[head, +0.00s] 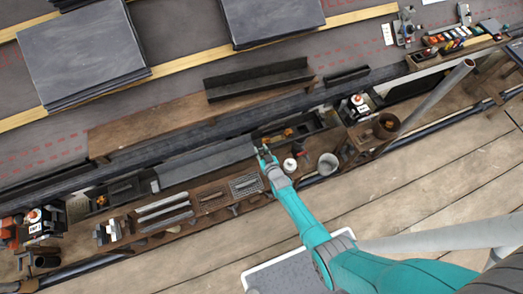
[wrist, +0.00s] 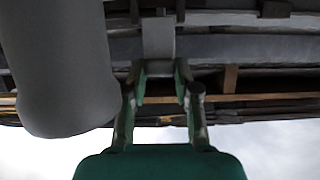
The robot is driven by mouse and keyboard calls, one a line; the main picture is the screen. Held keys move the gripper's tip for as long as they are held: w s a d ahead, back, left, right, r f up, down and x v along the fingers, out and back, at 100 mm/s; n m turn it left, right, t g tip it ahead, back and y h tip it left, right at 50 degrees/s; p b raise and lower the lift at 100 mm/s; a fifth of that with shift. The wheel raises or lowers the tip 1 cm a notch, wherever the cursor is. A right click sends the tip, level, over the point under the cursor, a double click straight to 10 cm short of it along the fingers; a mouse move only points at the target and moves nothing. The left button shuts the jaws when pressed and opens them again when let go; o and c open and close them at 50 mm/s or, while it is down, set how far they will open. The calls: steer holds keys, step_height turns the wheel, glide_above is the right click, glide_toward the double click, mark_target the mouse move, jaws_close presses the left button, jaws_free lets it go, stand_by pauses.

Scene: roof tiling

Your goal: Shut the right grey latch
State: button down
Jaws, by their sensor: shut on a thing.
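My gripper (head: 264,153) reaches over the wooden tool bench, at the right end of a long grey panel (head: 205,163). In the wrist view my gripper (wrist: 159,68) has its fingers drawn in around the lower end of a pale grey upright piece (wrist: 158,38). This piece appears to be the right grey latch. In the head view the latch is hidden by the gripper or too small to make out. How far it is turned cannot be told.
A white-lidded pot (head: 290,165) and a grey bucket (head: 327,163) stand close right of my gripper. A wire rack (head: 244,184) lies left of it. A thick grey cylinder (wrist: 60,65) fills the wrist view's left. Slate stacks (head: 82,50) lie on the roof behind.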

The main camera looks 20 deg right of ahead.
steer(key=shift+w+g, duration=0.15)
steer(key=shift+g, duration=0.15)
steer(key=shift+w+r+g, duration=0.15)
steer(key=shift+w+g, duration=0.3)
steer(key=shift+g, duration=0.35)
steer(key=w+g, duration=0.1)
steer(key=g, duration=0.2)
steer(key=w+f+g, duration=0.1)
steer(key=g, duration=0.2)
steer(key=w+g, duration=0.2)
steer(key=g, duration=0.1)
steer(key=shift+f, duration=0.4)
steer(key=shift+w+f+g, duration=0.15)
steer(key=shift+g, duration=0.35)
